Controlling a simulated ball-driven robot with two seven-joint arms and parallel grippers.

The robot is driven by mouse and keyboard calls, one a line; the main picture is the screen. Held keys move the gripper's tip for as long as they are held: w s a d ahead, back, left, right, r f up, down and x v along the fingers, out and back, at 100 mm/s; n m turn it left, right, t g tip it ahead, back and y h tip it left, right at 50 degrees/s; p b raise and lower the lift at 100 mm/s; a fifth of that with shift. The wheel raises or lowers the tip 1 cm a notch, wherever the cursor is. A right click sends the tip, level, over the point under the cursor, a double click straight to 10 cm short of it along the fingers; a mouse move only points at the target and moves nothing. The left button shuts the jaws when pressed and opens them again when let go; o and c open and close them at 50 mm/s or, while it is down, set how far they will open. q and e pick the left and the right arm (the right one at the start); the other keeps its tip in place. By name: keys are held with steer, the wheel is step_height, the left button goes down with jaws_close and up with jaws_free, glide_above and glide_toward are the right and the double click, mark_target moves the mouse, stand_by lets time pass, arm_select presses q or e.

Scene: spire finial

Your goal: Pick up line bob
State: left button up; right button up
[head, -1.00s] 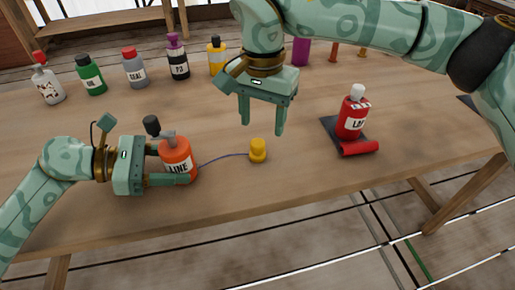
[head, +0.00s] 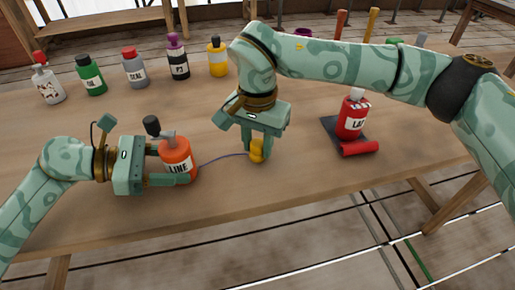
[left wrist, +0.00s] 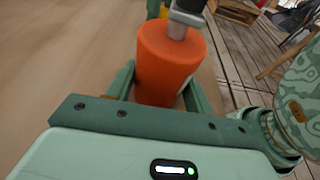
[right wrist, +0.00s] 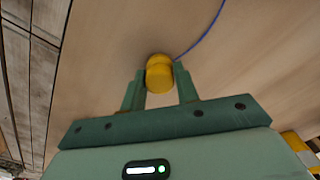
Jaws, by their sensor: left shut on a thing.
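The line bob is a small yellow knob (head: 257,150) at the end of a thin blue line (head: 222,158) on the table. It also shows in the right wrist view (right wrist: 159,73). The line runs to the orange bottle marked LINE (head: 176,158), which stands upright. My left gripper (head: 178,165) is shut on this bottle, seen too in the left wrist view (left wrist: 168,65). My right gripper (head: 257,145) points down with one finger on each side of the bob. The fingers are very close to its sides; whether they grip it is unclear.
A red bottle (head: 352,117) stands on a dark mat with a red roll (head: 360,148) by it, to the right. Several bottles, among them a green one (head: 91,76), stand along the back. The table front is clear around the bob.

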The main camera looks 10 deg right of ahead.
mark_target(257, 142)
step_height(257, 142, up, 10)
steer(key=shift+r, duration=0.1)
stand_by(0.4)
steer(key=shift+f, duration=4.55)
steer(key=shift+s+d, duration=0.15)
steer(key=shift+d, duration=2)
steer(key=shift+s+d, duration=0.15)
steer(key=shift+d, duration=1.95)
steer(key=shift+s+d, duration=0.15)
steer(key=shift+d, duration=2)
steer(key=shift+a, duration=0.1)
steer(key=shift+a+f, duration=0.15)
steer(key=shift+a, duration=0.35)
